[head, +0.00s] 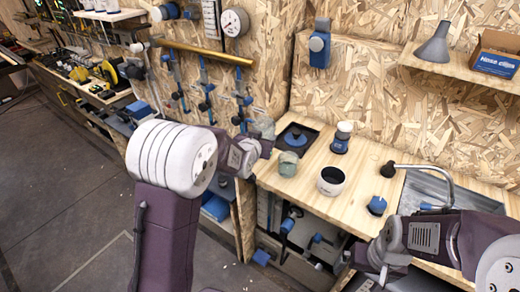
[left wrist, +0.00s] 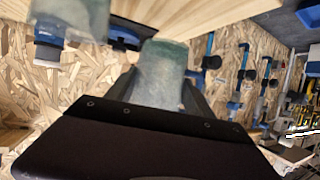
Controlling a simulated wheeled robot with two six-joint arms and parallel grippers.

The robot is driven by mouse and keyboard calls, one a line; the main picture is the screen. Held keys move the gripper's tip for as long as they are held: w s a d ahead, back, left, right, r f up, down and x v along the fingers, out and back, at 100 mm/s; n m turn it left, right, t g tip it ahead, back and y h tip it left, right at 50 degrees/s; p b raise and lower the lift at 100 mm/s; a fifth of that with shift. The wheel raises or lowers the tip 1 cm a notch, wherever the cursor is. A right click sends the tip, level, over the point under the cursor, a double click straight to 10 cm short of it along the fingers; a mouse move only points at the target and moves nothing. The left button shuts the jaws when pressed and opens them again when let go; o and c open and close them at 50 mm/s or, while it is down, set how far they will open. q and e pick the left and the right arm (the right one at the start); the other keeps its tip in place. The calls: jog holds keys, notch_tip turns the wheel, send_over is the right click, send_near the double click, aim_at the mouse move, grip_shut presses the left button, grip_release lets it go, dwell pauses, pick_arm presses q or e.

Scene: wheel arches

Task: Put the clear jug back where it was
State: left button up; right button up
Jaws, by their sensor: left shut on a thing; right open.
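My left gripper (head: 262,142) is shut on a clear, greenish jug (head: 265,127), held at the left end of the wooden counter. In the left wrist view the jug (left wrist: 160,72) sits between the fingers, its lower part hidden by the gripper body. A second clear greenish vessel (head: 288,164) stands on the counter just right of my left gripper; a similar vessel (left wrist: 82,18) shows at the top of the left wrist view. My right gripper (head: 372,268) is open, low in front of the counter. Its fingertips are hard to make out.
On the counter (head: 312,200) are a black tray (head: 307,132) with a blue item, a blue jar with a white top (head: 341,139), a white cup with dark inside (head: 331,181) and a blue item (head: 377,205). The sink tap (head: 430,172) rises at right.

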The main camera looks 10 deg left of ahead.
pick_arm(q)
jog(key=shift+w+a+f, duration=0.2)
jog(key=shift+a+f, duration=0.05)
jog(key=shift+a, duration=0.1)
notch_tip(320, 180, down, 3)
jog(key=shift+s+f, duration=0.1)
jog(key=shift+f, duration=0.4)
jog(key=shift+b, duration=0.3)
jog(key=shift+f, duration=0.15)
jog(key=o, duration=1.5)
